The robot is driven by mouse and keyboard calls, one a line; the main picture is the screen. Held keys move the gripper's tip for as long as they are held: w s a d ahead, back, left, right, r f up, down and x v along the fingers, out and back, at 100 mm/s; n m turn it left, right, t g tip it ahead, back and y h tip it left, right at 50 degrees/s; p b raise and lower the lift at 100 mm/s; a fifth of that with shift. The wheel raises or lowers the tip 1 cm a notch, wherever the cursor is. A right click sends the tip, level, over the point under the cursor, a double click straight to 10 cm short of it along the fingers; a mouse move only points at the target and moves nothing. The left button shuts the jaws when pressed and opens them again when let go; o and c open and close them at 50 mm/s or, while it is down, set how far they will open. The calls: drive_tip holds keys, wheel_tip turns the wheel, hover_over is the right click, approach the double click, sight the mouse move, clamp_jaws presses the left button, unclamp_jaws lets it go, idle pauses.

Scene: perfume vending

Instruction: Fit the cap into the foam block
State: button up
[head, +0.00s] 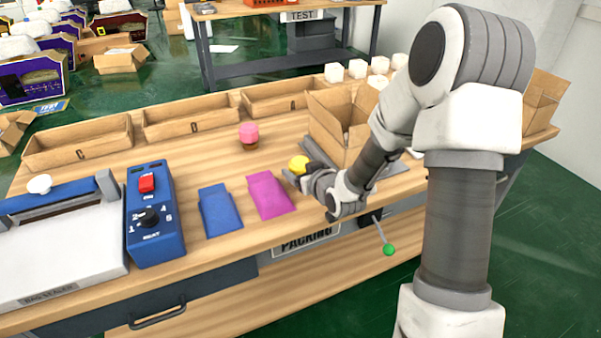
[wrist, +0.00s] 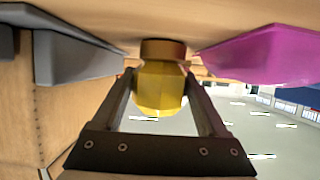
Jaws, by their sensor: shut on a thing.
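My gripper (head: 304,178) is low over the bench in front of the open cardboard box. It is shut on a yellow faceted piece with a brown round end, which I take to be the cap (wrist: 160,88). Its yellow top also shows in the head view (head: 298,164). In the wrist view it sits between both fingers, brown end toward the bench; whether it touches the bench is unclear. A grey slab (wrist: 75,58), perhaps the foam block, lies beside it in the wrist view. My gripper and arm partly hide it in the head view.
A magenta pouch (head: 269,194) and a blue pouch (head: 219,210) lie left of my gripper. A pink-topped brown piece (head: 249,136) stands behind. The open cardboard box (head: 341,129) stands close behind my gripper. A blue control box (head: 154,220) stands further left.

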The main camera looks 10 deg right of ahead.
drive_tip(key=shift+f, duration=0.15)
drive_tip(key=o, duration=1.3)
